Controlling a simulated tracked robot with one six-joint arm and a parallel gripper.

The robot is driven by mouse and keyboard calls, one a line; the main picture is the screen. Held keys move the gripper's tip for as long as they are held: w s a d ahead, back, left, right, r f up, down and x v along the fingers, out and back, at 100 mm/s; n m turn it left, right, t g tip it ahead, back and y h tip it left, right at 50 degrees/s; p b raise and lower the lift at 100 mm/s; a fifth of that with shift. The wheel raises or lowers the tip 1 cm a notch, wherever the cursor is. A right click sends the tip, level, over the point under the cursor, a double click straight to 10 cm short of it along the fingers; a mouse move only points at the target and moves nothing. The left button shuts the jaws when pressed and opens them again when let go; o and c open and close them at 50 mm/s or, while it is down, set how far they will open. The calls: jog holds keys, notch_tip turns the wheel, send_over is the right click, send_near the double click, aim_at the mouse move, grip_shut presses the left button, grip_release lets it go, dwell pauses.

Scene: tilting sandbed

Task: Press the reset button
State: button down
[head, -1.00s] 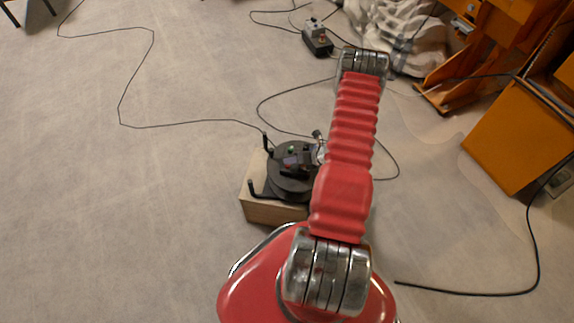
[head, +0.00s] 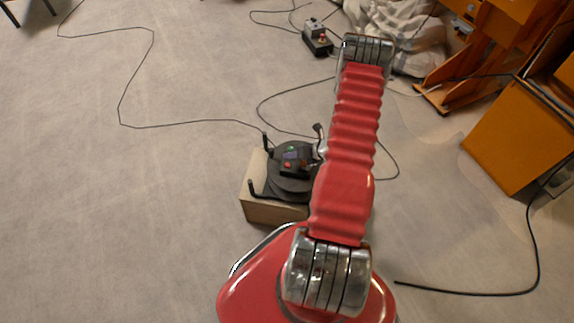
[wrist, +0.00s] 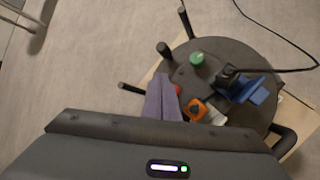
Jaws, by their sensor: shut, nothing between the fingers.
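A round black plate (head: 290,186) sits on a wooden block (head: 274,211). In the head view it bears a red button (head: 288,165) and a green button (head: 291,149). In the wrist view I see the green button (wrist: 197,58) clear of the fingers, while the red button (wrist: 177,90) is partly hidden right beside my gripper (wrist: 161,82). The purple-grey fingers are shut and empty, over the plate. I cannot tell whether they touch the red button. No label shows which button is the reset button. An orange part (wrist: 196,108) and a blue part (wrist: 262,96) also sit there.
Black posts (wrist: 164,50) stand up around the plate's edge. A grey-and-black control box (head: 317,38) lies farther back on the floor. Orange structures (head: 522,138) stand at the right. The floor at the left is mostly clear.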

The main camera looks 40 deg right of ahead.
jog(key=shift+r, duration=0.95)
dwell(0.3)
